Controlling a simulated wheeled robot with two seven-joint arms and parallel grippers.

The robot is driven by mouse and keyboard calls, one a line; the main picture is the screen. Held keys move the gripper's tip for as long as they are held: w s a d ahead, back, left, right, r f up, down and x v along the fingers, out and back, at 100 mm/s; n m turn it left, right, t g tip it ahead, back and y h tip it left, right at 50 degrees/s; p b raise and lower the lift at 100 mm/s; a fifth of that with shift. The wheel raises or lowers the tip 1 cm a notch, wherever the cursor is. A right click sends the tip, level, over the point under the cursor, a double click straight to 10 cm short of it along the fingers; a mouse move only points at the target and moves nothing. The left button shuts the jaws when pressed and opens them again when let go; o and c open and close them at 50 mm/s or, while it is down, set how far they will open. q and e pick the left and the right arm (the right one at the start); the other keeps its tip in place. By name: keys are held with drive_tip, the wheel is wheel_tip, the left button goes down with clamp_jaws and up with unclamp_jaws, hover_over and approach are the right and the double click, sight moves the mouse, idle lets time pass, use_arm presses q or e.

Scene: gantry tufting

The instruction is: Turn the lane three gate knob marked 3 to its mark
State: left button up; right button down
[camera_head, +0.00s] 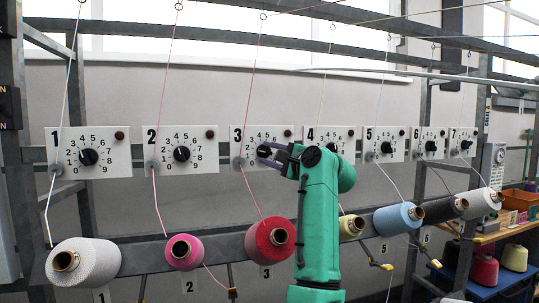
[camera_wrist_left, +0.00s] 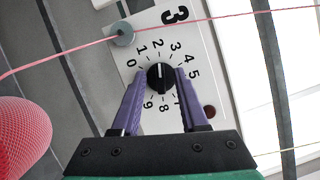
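The lane three panel (camera_head: 248,133) is a white plate marked 3 with a dial of numbers; it also shows in the left wrist view (camera_wrist_left: 200,60). Its black gate knob (camera_head: 264,151) sits at the dial's centre. In the wrist view the white line on the knob (camera_wrist_left: 160,77) points up toward the 2, near the 3. My left gripper (camera_head: 266,154) has its purple fingers on either side of the knob. In the wrist view the fingertips (camera_wrist_left: 161,75) lie very close to the knob's sides; whether they press on it I cannot tell. My right gripper is out of view.
Similar panels stand on both sides, such as panel 2 (camera_head: 181,150) and panel 4 (camera_head: 346,135). A pink yarn (camera_wrist_left: 70,55) runs past panel 3 through a grey disc (camera_wrist_left: 122,33). A red cone (camera_head: 268,243) sits below. My green arm covers part of panel 4.

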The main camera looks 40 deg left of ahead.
use_arm(q)
drive_tip(key=shift+d+f+b, duration=0.15)
drive_tip(key=shift+d+b, duration=0.2)
drive_tip(key=b+v, duration=0.5)
drive_tip(key=v, duration=0.9)
drive_tip(key=shift+r, duration=0.25)
